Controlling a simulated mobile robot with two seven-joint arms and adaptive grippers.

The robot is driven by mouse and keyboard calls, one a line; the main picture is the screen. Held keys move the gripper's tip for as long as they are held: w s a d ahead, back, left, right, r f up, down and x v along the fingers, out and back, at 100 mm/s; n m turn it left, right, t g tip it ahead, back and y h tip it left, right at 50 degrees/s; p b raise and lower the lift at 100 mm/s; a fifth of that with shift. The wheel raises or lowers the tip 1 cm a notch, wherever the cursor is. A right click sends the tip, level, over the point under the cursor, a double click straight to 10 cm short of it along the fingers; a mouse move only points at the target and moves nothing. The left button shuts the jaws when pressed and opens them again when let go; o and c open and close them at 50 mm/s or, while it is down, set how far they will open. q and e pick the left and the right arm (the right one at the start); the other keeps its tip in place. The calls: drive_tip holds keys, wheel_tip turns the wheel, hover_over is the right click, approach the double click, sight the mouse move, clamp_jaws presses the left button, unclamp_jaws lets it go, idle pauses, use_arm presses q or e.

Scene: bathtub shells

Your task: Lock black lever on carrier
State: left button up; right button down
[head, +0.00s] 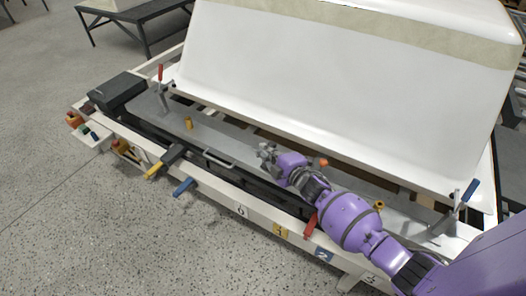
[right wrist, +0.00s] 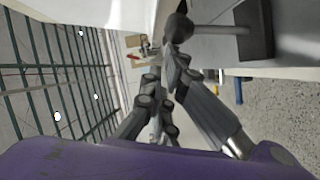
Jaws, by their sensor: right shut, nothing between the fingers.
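The carrier (head: 240,152) is a long grey and black rail frame in front of a large white shell. My right gripper (head: 266,153) is over its middle, shut and empty, with its arm coming in from the lower right. In the right wrist view the gripper fingers (right wrist: 168,62) are close together. Just beyond them is a dark lever-like bar with a rounded end (right wrist: 180,27); I cannot tell whether the fingers touch it. The black lever cannot be singled out surely in the head view, where my gripper may hide it. My left gripper is not in view.
A red-handled clamp (head: 160,74) stands at the carrier's left end and a blue-handled clamp (head: 468,192) at its right. Yellow (head: 154,171), blue (head: 184,187) and red (head: 311,226) handles stick out in front. The white shell (head: 340,85) rises behind.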

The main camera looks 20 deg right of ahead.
sight(271, 142)
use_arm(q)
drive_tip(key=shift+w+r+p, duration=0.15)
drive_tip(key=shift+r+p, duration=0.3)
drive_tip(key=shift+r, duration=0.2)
use_arm(e)
drive_tip(key=shift+w+d+r+m+g, duration=0.15)
drive_tip(key=shift+w+d+m+g, duration=0.2)
drive_tip(key=shift+w+d, duration=0.3)
drive_tip(key=shift+w+d+r+m+g, duration=0.15)
drive_tip(key=shift+w+d+m, duration=0.3)
drive_tip(key=shift+d, duration=0.25)
